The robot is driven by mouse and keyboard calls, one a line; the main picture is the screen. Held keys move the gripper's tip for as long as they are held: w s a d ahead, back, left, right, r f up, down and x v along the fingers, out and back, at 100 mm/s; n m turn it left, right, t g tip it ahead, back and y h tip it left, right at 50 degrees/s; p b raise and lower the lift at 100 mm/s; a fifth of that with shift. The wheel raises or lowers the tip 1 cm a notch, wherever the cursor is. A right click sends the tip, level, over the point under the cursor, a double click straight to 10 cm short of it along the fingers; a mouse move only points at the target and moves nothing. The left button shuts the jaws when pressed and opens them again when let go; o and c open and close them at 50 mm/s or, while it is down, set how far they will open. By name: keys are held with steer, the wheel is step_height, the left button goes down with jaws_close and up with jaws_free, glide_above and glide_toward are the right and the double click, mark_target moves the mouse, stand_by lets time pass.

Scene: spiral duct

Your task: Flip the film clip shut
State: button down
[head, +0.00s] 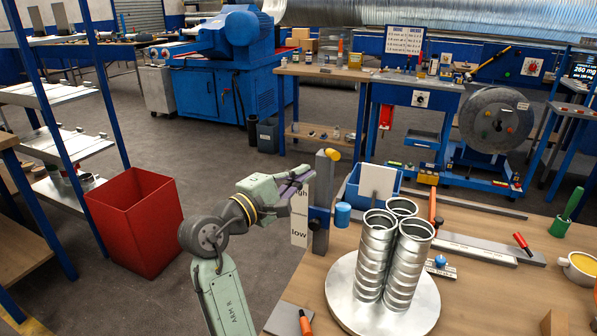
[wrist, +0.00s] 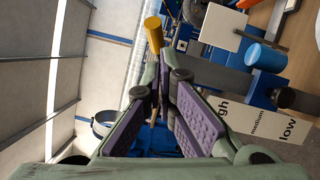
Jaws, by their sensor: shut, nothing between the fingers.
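I cannot pick out the film clip with certainty in either view. My gripper (head: 308,176) is shut and empty, in the air just left of a grey upright post (head: 321,180) at the bench's left edge. In the wrist view my gripper (wrist: 160,72) has its purple-padded fingers meeting at the tips. The post carries a yellow knob (head: 333,155) near its top and a blue block lower down. The knob also shows beyond the fingertips in the wrist view (wrist: 153,34). A white sign (head: 299,228) marked high and low hangs beside the post, partly hidden by my gripper.
Three metal spiral ducts (head: 375,255) stand on a round plate (head: 345,300) on the bench. A blue cylinder (head: 342,214) and a blue bin (head: 393,182) holding a pale panel are near the post. A red bin (head: 140,225) stands on the floor left of my arm.

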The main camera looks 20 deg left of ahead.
steer(key=s+d+b, duration=0.1)
steer(key=s+d, duration=0.2)
steer(key=s, duration=0.4)
steer(key=shift+s+f+b, duration=0.25)
steer(key=shift+f+b, duration=0.15)
